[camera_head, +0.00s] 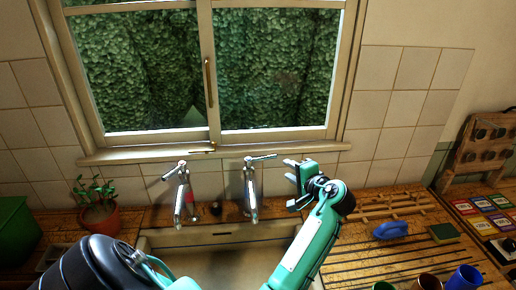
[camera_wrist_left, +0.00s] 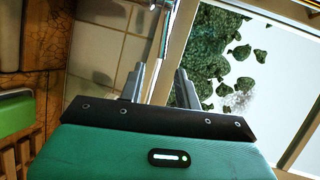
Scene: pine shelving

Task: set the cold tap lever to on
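Two chrome taps stand behind the sink. The left tap (camera_head: 183,192) has a small red patch beside it, and its lever (camera_head: 171,171) points down to the left. The right tap (camera_head: 251,190) appears to be the cold one, though I can make out no clear blue mark. Its lever (camera_head: 263,157) points right, towards my left gripper. My left gripper (camera_head: 290,182) is open and empty, just right of this tap and apart from it. In the left wrist view, a chrome piece (camera_wrist_left: 165,35) shows beyond the parted fingers (camera_wrist_left: 160,86). My right gripper is out of view.
The window sill (camera_head: 230,150) runs just above the taps. A potted plant (camera_head: 100,214) stands left of the sink (camera_head: 210,262). On the right counter are a wooden rack (camera_head: 398,207), a blue brush (camera_head: 391,230), a green sponge (camera_head: 444,233) and several cups, including a blue one (camera_head: 465,278).

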